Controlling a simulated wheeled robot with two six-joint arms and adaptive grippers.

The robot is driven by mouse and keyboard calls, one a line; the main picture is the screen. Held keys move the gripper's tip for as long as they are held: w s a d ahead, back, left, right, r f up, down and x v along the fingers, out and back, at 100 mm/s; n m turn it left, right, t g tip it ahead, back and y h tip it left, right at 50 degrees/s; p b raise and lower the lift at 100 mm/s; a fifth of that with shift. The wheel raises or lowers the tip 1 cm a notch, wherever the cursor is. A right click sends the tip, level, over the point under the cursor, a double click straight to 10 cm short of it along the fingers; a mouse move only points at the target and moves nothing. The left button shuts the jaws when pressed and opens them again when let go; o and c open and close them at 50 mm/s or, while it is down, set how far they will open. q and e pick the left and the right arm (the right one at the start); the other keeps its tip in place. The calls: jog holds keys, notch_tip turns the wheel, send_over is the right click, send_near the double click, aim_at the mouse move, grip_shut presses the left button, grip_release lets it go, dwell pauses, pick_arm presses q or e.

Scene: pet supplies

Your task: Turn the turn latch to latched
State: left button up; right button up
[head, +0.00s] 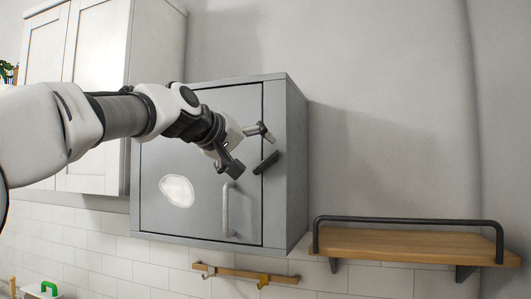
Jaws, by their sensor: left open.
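The turn latch (266,162) is a short dark bar at the right edge of a grey wall cabinet's door (205,225). It is tilted, with its right end higher, and shows just right of the gripper. The door looks closed, with a vertical grey bar handle (227,210) and a white oval patch (177,191). My left gripper (250,149) is open in front of the door's upper right part. One finger shows above the latch and the other to its left. Nothing shows between the fingers. I cannot tell whether either finger touches the latch. My right gripper is not in view.
A white cupboard (95,50) hangs at the upper left, behind my left arm. A wooden shelf (400,243) with a dark rail is on the wall at the lower right. A wooden hook rail (245,274) is below the cabinet. The wall right of the cabinet is clear.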

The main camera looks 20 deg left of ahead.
aim_at(264, 159)
pick_arm(q)
jog(key=p+x, duration=0.2)
jog(key=x, duration=0.5)
jog(key=shift+w+a+f, duration=0.1)
jog(key=shift+s, duration=0.35)
jog(key=shift+s+a+r, duration=0.1)
jog(key=shift+s+r, duration=0.1)
jog(key=shift+c, duration=1.1)
jog(key=c, duration=0.8)
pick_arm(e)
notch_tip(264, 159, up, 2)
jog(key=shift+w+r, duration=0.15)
pick_arm(q)
jog(key=m+y, duration=0.1)
jog(key=m, duration=0.1)
jog(key=shift+a+r+m+y, duration=0.15)
jog(key=shift+r+m+y, duration=0.1)
jog(key=shift+m+y, duration=0.15)
jog(key=shift+a+r+m+y, duration=0.1)
jog(key=shift+r+m+y, duration=0.15)
jog(key=shift+m+y, duration=0.9)
jog(key=shift+m, duration=0.25)
